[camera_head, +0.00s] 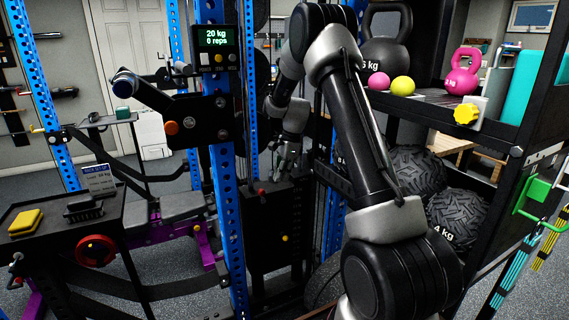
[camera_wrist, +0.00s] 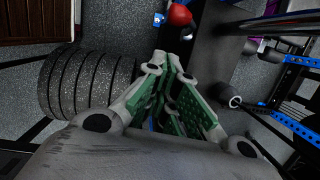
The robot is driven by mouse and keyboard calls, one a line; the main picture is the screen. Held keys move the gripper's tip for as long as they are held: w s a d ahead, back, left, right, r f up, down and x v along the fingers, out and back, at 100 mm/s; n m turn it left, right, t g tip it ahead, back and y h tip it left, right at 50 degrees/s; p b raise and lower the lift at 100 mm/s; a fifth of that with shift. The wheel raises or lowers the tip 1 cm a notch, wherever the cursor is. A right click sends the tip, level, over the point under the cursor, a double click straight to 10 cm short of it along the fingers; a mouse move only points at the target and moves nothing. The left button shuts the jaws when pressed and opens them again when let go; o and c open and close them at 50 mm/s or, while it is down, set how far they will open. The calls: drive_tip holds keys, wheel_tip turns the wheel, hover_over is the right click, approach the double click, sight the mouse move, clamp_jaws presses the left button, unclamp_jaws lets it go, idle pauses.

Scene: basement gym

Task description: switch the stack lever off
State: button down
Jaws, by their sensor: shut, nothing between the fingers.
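The weight stack housing (camera_head: 277,245) is a dark upright box behind the blue rack post, with a yellow knob (camera_head: 284,238) on its front. A small red-tipped lever (camera_head: 261,191), which looks like the stack lever, stands at the top left of the housing. A red ball knob (camera_wrist: 179,15), apparently the same lever's tip, shows at the top of the wrist view. My gripper (camera_head: 284,172) is above the housing, right of the lever and apart from it. In the wrist view my gripper (camera_wrist: 170,66) is shut and empty, its green-padded fingers together. The lever's exact setting is hard to tell.
The blue rack post (camera_head: 226,215) stands just left of the housing. A display (camera_head: 216,49) reads 20 kg, 6 reps. A shelf (camera_head: 440,108) with kettlebells and balls is at right, with textured medicine balls (camera_head: 468,218) below. Ribbed black discs (camera_wrist: 92,82) lie near my gripper.

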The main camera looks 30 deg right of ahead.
sight(260, 193)
drive_tip(key=a+f, duration=0.3)
drive_tip(key=shift+w+a, duration=0.2)
drive_tip(key=shift+a, duration=0.05)
drive_tip(key=shift+a, duration=0.15)
drive_tip(key=shift+a+r+h, duration=0.1)
drive_tip(key=shift+a+h, duration=0.1)
drive_tip(key=shift+h, duration=0.2)
drive_tip(key=shift+a+h, duration=0.45)
drive_tip(key=shift+h, duration=0.05)
drive_tip(key=shift+a+f+h, duration=0.2)
drive_tip(key=shift+a+h, duration=0.5)
drive_tip(key=shift+a, duration=1.1)
drive_tip(key=shift+a, duration=0.1)
